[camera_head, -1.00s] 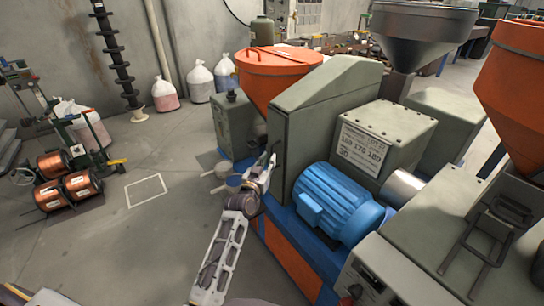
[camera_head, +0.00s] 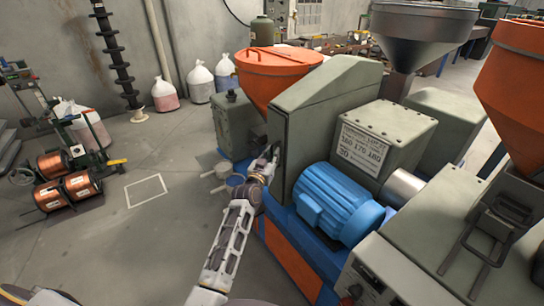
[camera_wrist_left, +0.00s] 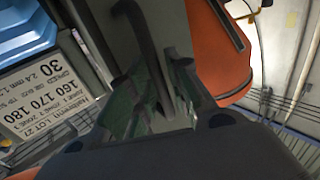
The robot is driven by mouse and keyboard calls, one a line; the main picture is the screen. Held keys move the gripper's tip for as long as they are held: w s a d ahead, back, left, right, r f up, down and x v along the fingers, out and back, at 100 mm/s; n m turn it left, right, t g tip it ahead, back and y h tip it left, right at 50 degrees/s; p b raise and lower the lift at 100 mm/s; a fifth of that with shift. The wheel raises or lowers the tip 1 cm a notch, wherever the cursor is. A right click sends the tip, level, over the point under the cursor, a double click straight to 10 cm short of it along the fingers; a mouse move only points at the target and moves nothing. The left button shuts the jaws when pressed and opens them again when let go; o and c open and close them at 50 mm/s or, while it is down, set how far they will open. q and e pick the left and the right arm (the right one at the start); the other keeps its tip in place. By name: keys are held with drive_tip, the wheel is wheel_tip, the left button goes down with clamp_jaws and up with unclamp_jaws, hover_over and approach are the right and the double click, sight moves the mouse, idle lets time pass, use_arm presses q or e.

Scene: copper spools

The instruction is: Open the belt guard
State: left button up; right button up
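The belt guard (camera_head: 322,105) is the tall grey-green cover with a sloped top, in the middle of the head view. It appears closed against the machine. My left gripper (camera_head: 272,156) is at the guard's left front edge. In the left wrist view, a dark curved handle (camera_wrist_left: 149,45) runs down between the fingers of my left gripper (camera_wrist_left: 163,100). The handle's lower end is hidden among the fingers, and I cannot tell whether they grip it. My right gripper is in neither view.
A blue motor (camera_head: 338,203) and a grey box with a printed label (camera_head: 385,140) stand right of the guard. An orange hopper (camera_head: 278,70) is behind it. Copper spools (camera_head: 80,185) stand at the left. Floor between them and the machine is mostly clear.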

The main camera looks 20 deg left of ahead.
use_arm(q)
clamp_jaws()
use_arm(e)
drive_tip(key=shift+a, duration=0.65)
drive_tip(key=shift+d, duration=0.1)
